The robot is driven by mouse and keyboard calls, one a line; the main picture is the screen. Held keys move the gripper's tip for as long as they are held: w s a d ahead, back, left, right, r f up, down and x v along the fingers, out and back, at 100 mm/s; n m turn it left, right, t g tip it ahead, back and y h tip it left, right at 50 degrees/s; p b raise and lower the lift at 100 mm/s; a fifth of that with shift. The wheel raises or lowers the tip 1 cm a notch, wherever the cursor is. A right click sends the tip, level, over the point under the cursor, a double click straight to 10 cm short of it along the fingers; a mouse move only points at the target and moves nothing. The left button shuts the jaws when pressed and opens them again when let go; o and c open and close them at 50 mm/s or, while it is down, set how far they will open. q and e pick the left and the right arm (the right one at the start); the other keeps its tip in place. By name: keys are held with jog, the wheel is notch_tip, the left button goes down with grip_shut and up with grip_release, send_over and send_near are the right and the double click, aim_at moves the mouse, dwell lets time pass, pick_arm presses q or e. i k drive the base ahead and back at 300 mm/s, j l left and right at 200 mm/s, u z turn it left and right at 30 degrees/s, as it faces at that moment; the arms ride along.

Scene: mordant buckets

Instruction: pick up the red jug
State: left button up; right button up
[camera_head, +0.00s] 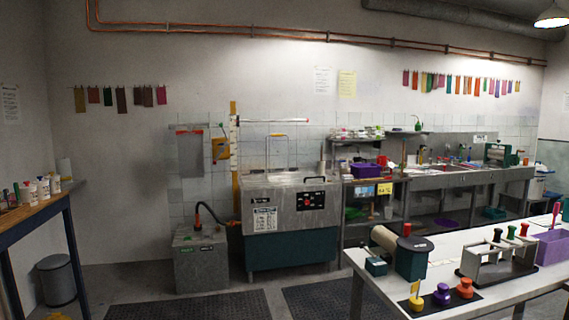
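I cannot make out a clear red jug. A small red object (382,160) stands by a purple bin (366,171) on the metal counter along the back wall. It is too small to tell whether it is a jug. Neither of my grippers is in view.
A white table (444,262) at the front right carries a roller device, stamps and a purple tub (552,247). A steel tank (290,205) and a grey box (200,260) stand at the back. A dark-edged bench (38,210) is at left. Floor between is mostly clear, with dark mats (190,306).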

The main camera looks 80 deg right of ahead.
aim_at(382, 160)
jog(key=z, duration=3.5)
jog(key=i+j+u, duration=0.35)
jog(key=i, duration=0.25)
jog(key=i+u, duration=0.35)
jog(key=i, duration=0.25)
jog(key=i+l+u, duration=0.1)
jog(key=i+u, duration=0.3)
jog(key=i, duration=0.2)
jog(key=i+z, duration=0.1)
jog(key=i, duration=0.65)
jog(key=i+j+z, duration=0.1)
jog(key=i, duration=0.65)
jog(key=i+j+z, duration=0.1)
jog(key=i, duration=0.6)
jog(key=i+l+z, duration=0.15)
jog(key=i+z, duration=0.55)
jog(key=z, duration=0.15)
jog(key=i+z, duration=0.4)
jog(key=i+j+z, duration=0.25)
jog(key=z, duration=0.2)
jog(key=i+l+z, duration=0.2)
jog(key=i+z, duration=0.3)
jog(key=i, duration=0.3)
jog(key=i+j+z, duration=0.1)
jog(key=i+z, duration=0.35)
jog(key=i, duration=0.4)
